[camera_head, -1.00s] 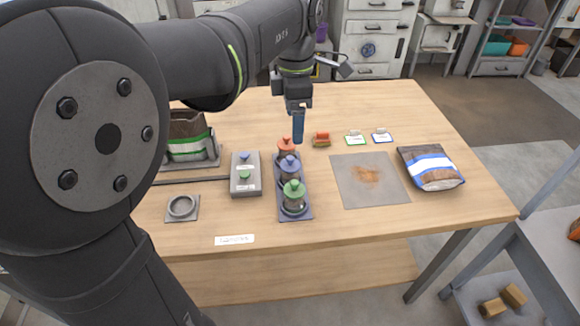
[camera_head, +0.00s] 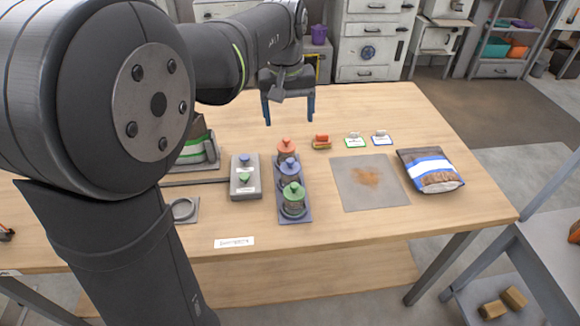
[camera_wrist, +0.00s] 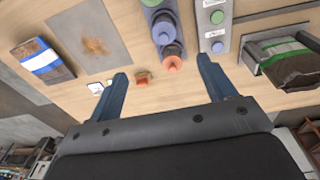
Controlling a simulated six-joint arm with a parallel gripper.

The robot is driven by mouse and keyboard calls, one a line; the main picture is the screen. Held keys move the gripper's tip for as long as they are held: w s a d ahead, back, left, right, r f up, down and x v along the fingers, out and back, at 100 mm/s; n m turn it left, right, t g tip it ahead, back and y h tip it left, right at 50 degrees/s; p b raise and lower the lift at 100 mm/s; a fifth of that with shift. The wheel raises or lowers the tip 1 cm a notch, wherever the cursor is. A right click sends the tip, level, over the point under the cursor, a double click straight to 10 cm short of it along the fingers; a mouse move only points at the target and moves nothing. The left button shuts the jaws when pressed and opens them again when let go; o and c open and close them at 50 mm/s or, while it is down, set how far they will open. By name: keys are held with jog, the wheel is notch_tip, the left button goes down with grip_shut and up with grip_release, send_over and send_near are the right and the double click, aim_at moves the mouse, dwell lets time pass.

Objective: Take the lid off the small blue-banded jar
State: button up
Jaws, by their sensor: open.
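The blue-lidded jar (camera_head: 289,179) stands in the middle of a row of three on a blue-grey tray (camera_head: 306,206). Its blue lid (camera_head: 289,166) is on. An orange-lidded jar (camera_head: 286,150) stands behind it and a green-lidded jar (camera_head: 293,196) in front. My gripper (camera_head: 289,118) is open and empty, with its two blue fingers apart, above the table and behind the row. In the wrist view my gripper (camera_wrist: 162,70) has the orange lid (camera_wrist: 173,64) showing between and beyond its fingertips. The blue lid (camera_wrist: 163,35) shows farther up.
A grey box with blue and green buttons (camera_head: 245,190) stands left of the tray. A grey mat with brown crumbs (camera_head: 350,195) and a blue-banded bag (camera_head: 432,168) lie to the right. A red-topped brush (camera_head: 321,142) and two small cards (camera_head: 355,140) lie behind the mat.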

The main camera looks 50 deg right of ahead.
jog(key=w+d+m, duration=0.1)
jog(key=w+m, duration=0.1)
jog(key=m, duration=0.4)
send_near(290, 160)
jog(key=f, duration=0.6)
jog(key=d+f, duration=0.1)
jog(key=f, duration=0.3)
jog(key=shift+w+f, duration=0.1)
jog(key=shift+c, duration=0.5)
jog(key=c, duration=0.9)
